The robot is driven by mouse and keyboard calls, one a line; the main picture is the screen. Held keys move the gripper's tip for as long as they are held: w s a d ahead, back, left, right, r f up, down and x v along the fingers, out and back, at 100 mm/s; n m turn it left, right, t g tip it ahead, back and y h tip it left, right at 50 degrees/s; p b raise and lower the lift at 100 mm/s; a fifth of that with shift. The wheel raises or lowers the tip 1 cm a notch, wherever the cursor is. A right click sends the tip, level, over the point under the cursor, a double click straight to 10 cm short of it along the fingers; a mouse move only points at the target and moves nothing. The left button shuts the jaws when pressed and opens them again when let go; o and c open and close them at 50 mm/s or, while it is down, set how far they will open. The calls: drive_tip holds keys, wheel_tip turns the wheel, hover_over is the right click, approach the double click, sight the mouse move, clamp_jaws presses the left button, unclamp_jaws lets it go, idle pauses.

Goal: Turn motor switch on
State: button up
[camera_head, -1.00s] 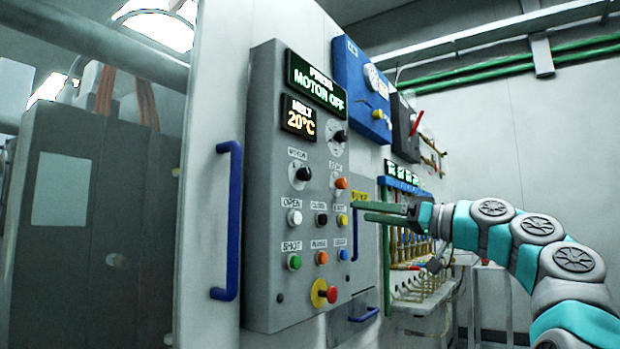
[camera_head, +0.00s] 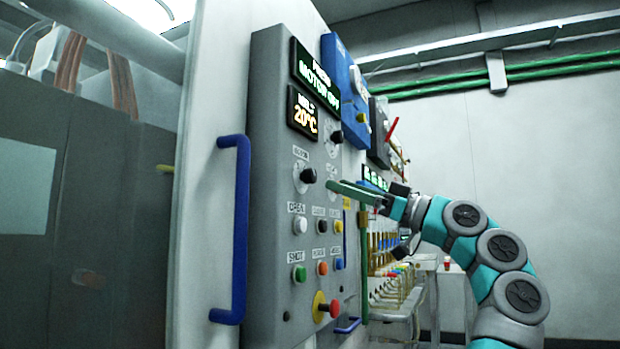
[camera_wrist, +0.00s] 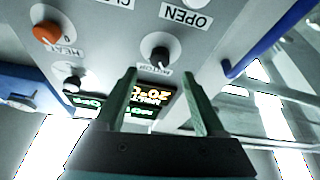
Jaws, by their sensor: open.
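The motor switch (camera_head: 308,175) is a black knob on a pale round plate, under a label, on the grey control panel (camera_head: 268,120). In the wrist view the motor switch (camera_wrist: 160,55) appears upside down, just beyond and between my fingertips. My gripper (camera_head: 345,190) is open and empty, close to the right of the knob in the head view. In the wrist view my gripper (camera_wrist: 159,75) has its two green fingers apart, with no contact visible. The green display (camera_head: 315,78) reads as motor off, though blurred.
A second black knob (camera_head: 336,137) sits above right. Coloured buttons, such as white (camera_head: 300,226) and green (camera_head: 299,273), lie below, with a red mushroom button (camera_head: 334,308) lower still. A blue handle (camera_head: 240,230) stands out at left. An orange knob (camera_wrist: 46,32) shows in the wrist view.

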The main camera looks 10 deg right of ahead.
sight(315, 177)
drive_tip(key=p+x, duration=0.1)
drive_tip(key=x, duration=0.5)
drive_tip(key=shift+w+a, duration=0.2)
drive_tip(key=shift+a, duration=0.1)
drive_tip(key=shift+c, duration=0.3)
clamp_jaws()
